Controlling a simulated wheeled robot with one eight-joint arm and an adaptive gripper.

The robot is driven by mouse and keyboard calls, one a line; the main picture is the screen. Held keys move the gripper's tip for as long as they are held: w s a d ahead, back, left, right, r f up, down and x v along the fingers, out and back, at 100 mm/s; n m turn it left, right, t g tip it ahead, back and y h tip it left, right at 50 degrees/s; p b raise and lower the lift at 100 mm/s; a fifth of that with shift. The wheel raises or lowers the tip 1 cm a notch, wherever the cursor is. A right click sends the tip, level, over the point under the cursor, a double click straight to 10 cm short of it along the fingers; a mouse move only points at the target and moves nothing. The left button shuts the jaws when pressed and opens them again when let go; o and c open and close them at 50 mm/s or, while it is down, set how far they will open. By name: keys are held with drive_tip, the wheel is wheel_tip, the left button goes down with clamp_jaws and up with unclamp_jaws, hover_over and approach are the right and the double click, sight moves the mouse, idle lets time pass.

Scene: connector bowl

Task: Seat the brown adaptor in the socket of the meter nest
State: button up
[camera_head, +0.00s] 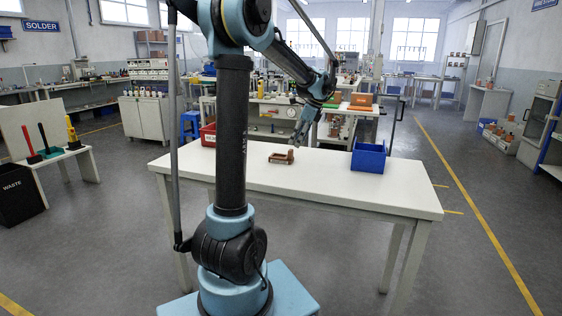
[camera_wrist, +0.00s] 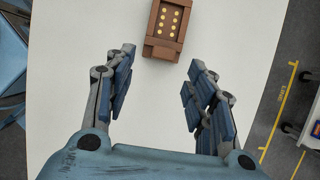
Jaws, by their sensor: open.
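A brown block-like fixture (camera_head: 279,158) sits on the white table, with a raised part at its right end. It looks like the meter nest. In the wrist view the brown fixture (camera_wrist: 151,48) is at the top, partly cut off by the frame edge. It has a dark face with several gold dots in two rows. I cannot tell a separate brown adaptor from it. My gripper (camera_wrist: 157,74) is open and empty, its fingers apart, with the fixture beyond the fingertips. In the head view my gripper (camera_head: 297,137) hangs above the table near the fixture, not visibly touching it.
The white table top (camera_head: 340,190) is clear around the fixture. My arm hides part of the table.

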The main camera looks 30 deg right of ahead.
sight(290, 150)
drive_tip(key=shift+x, duration=1.15)
drive_tip(key=shift+w+x, duration=0.25)
drive_tip(key=shift+x, duration=1.05)
drive_tip(key=shift+w+x, duration=0.25)
drive_tip(key=shift+x, duration=1)
drive_tip(key=shift+a+r, duration=0.15)
drive_tip(key=shift+r, duration=0.05)
clamp_jaws()
